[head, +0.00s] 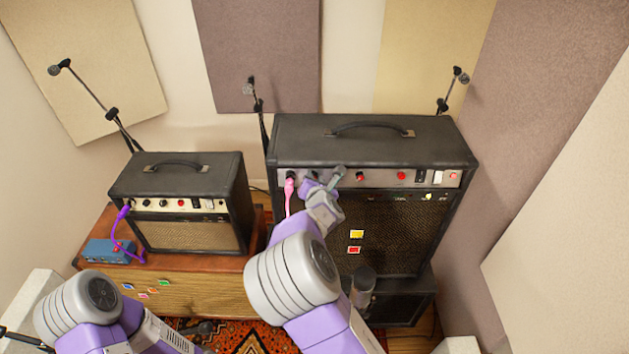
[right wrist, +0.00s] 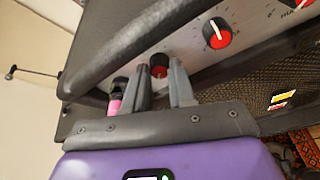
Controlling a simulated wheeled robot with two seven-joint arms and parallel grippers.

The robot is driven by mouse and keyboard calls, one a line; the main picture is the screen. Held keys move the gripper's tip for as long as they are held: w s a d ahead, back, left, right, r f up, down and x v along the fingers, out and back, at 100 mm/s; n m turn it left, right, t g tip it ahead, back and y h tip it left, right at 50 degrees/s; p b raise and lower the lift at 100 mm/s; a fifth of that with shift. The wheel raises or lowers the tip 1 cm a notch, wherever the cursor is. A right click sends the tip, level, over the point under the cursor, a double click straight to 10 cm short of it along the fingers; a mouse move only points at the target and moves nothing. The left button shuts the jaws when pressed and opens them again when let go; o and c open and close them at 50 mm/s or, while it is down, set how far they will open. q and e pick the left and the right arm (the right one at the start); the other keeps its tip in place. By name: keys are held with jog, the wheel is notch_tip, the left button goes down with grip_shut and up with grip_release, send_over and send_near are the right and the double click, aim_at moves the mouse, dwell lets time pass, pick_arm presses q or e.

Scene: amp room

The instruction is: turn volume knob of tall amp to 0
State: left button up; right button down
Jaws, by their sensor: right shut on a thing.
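The tall amp (head: 355,150) is the large black cabinet at the centre right, with a silver control panel along its top front. My right gripper (head: 336,178) is at the left part of that panel. In the right wrist view its two grey fingers (right wrist: 163,88) are shut on a red-capped black knob (right wrist: 159,66), the leftmost knob seen there. The knob's pointer and label are too small or hidden to read. A second red knob (right wrist: 217,33) with a white pointer is to its right. My left arm shows at lower left, but its gripper is out of view.
A pink plug (head: 289,187) sits in the panel just left of my right gripper. A small amp (head: 180,180) and a blue pedal (head: 107,251) stand on a wooden cabinet at left. Microphone stands rise behind. Other red knobs (head: 401,175) line the panel.

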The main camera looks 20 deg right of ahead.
jog(key=c, duration=0.9)
grip_release()
jog(key=shift+c, duration=0.2)
jog(key=p+v, duration=0.1)
jog(key=v, duration=0.6)
jog(key=shift+s, duration=0.3)
jog(key=shift+r, duration=0.1)
